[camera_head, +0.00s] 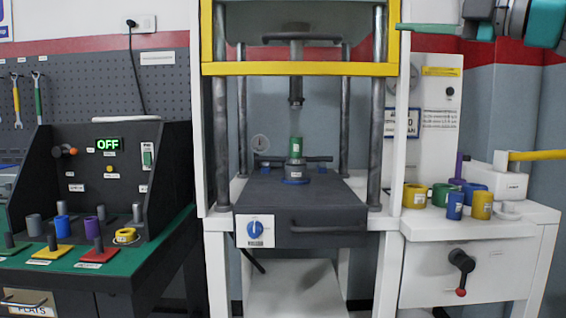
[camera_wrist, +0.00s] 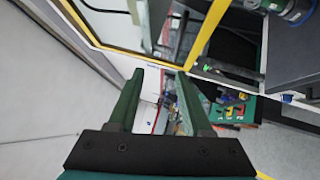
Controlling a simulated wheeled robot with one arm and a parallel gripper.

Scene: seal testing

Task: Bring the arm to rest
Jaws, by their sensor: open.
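My gripper (camera_wrist: 160,78) is open, with two green fingers apart and nothing between them in the wrist view. In the head view my arm comes in at the top right corner, and a green finger (camera_head: 428,28) points left, in front of the upper right of the press frame. The rest of my arm is cut off by the picture edge.
A press (camera_head: 300,69) with a yellow crossbar stands in the middle; a green cylinder (camera_head: 296,149) stands under its ram. A black console (camera_head: 105,180) reading OFF is at left. The white table (camera_head: 530,213) at right holds several coloured rings and cylinders.

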